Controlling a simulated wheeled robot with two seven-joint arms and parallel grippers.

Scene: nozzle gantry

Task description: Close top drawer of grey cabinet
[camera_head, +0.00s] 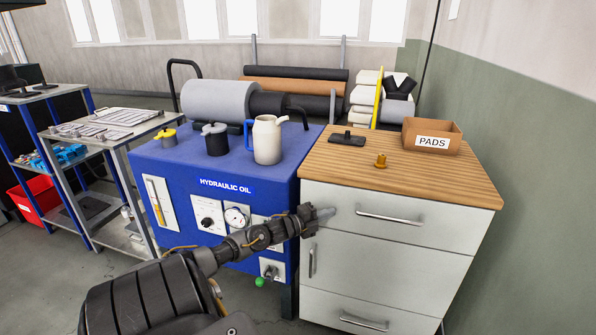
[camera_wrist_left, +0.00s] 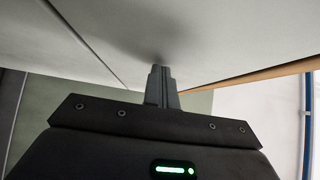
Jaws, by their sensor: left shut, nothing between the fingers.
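The grey cabinet (camera_head: 388,262) stands at the right under a wooden top. Its top drawer (camera_head: 400,233) has a horizontal bar handle (camera_head: 389,218) and looks flush, or nearly flush, with the front below; I cannot tell if a small gap is left. My left gripper (camera_head: 325,213) is shut and empty, its fingertips at the left part of the top drawer's front, left of the handle. In the left wrist view the shut fingers (camera_wrist_left: 162,72) point at the pale front, touching it or very close. My right gripper is not in view.
A cardboard box marked PADS (camera_head: 432,135), a brass fitting (camera_head: 380,160) and a black object (camera_head: 347,138) are on the wooden top (camera_head: 460,180). The blue hydraulic oil unit (camera_head: 175,170) stands directly left of the cabinet. A green wall (camera_head: 530,150) is at the right.

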